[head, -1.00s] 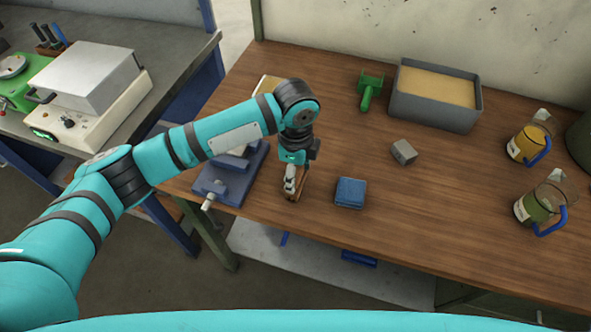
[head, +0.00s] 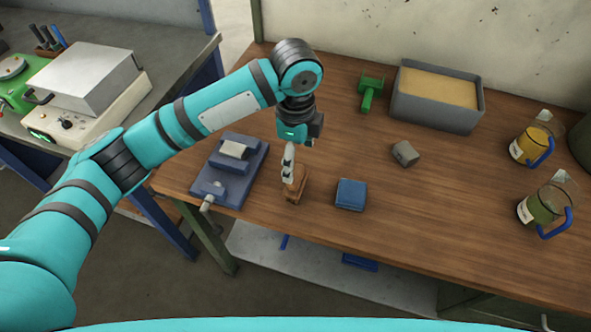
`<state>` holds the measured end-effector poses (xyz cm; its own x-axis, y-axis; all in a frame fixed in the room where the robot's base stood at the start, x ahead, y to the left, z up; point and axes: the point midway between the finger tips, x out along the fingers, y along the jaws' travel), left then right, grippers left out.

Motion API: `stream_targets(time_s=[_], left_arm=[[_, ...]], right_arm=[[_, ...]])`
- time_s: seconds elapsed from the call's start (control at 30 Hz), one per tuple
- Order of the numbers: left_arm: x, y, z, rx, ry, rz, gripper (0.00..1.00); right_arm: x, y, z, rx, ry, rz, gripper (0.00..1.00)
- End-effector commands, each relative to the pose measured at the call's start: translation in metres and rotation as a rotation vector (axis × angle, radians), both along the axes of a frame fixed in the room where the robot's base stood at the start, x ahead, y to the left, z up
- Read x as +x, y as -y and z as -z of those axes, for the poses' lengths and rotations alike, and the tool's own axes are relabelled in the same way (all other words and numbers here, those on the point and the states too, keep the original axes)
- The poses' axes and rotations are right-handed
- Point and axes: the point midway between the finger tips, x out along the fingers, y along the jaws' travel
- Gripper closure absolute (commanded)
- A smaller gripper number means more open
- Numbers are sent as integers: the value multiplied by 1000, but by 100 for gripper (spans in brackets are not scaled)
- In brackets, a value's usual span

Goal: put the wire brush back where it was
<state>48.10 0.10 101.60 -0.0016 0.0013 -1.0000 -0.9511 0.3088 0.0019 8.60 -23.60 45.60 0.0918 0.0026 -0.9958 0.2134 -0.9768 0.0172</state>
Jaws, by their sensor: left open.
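The wire brush (head: 299,190), a small brown wooden piece, lies on the wooden bench near its front edge, between the blue vise and the blue block. My left gripper (head: 288,168) points down at it and is open. Its fingers overlap the brush's left side in the picture, so I cannot tell whether they touch it or hang just above it. Part of the brush is hidden behind the fingers. My right gripper is not in view.
The blue vise (head: 212,186) stands left of the brush, the blue block (head: 351,194) right. Behind are a green tool (head: 370,92), a grey bin (head: 438,114) of sand and a grey block (head: 405,153). Two jugs (head: 531,144) (head: 545,207) stand right. The bench middle is clear.

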Motion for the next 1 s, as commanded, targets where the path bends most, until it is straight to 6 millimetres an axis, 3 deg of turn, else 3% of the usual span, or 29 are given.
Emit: stream_targets(time_s=[0.1, 0.3, 1.0], left_arm=[[0, 1, -23, -1, 4, 2, 20], [0, 0, -47, 0, 1, 1, 20], [0, 0, -52, 0, -1, 1, 20]], right_arm=[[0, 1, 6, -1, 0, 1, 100], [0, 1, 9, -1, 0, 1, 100], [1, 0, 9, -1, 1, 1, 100]])
